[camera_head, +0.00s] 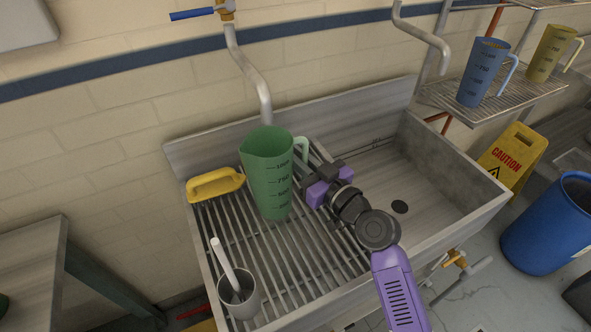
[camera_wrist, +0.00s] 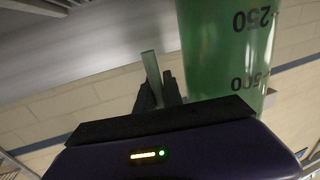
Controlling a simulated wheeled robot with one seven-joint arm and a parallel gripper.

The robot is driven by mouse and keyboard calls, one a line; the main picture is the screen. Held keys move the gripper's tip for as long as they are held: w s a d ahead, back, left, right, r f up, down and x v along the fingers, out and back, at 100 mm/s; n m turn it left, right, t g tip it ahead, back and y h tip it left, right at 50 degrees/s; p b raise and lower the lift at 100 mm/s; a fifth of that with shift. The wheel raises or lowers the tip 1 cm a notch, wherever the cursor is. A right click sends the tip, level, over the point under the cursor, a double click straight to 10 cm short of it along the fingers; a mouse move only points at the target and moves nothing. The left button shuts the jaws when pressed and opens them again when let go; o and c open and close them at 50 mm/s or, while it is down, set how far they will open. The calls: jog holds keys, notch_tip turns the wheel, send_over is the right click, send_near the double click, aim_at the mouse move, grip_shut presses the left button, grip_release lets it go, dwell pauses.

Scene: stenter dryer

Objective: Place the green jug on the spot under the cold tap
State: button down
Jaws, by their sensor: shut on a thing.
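The green jug (camera_head: 268,175) is upright over the slatted rack at the left part of the sink. I cannot tell whether its base touches the slats. Its handle is on the right, towards my gripper (camera_head: 322,180), which is shut on the handle. In the wrist view, the jug (camera_wrist: 225,45) stands beside my closed fingers (camera_wrist: 157,92). The blue-levered cold tap (camera_head: 192,15) is on the wall, and its pipe (camera_head: 248,68) ends just above the jug's mouth in the picture. The spot below is hidden by the jug.
A yellow scoop-like item (camera_head: 215,184) lies left of the jug. A grey cup (camera_head: 240,294) with a white handle stands front left. A second pipe (camera_head: 423,37) hangs over the open basin at right. Blue (camera_head: 482,72) and yellow (camera_head: 552,52) jugs stand on a wire shelf.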

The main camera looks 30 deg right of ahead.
jog(key=shift+f+b, duration=0.3)
jog(key=shift+f, duration=1.65)
jog(key=c, duration=1.5)
grip_release()
jog(key=shift+r, duration=0.1)
jog(key=shift+r, duration=0.1)
jog(key=b+v, duration=0.4)
jog(key=v, duration=0.8)
